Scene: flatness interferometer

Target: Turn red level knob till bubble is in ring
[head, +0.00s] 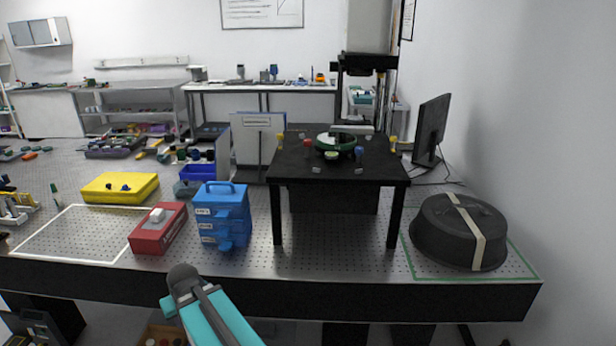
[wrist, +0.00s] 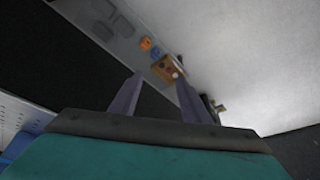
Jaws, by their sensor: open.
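A round green-rimmed part (head: 336,143) sits in the middle of the platform. A small pale green disc (head: 331,155) in front of it may be the bubble level; bubble and ring are too small to make out. In the wrist view my gripper (wrist: 160,80) is open, its two fingers apart with nothing between them. The red knob is not identifiable there. In the head view my teal arm is low at the front, well away from the platform.
A blue drawer box (head: 222,215) and a red box (head: 158,228) stand left of the platform. A black lidded tub (head: 458,232) and a monitor (head: 431,130) are on the right. A blue knob (head: 359,151) and yellow knobs (head: 393,142) also stand on the platform.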

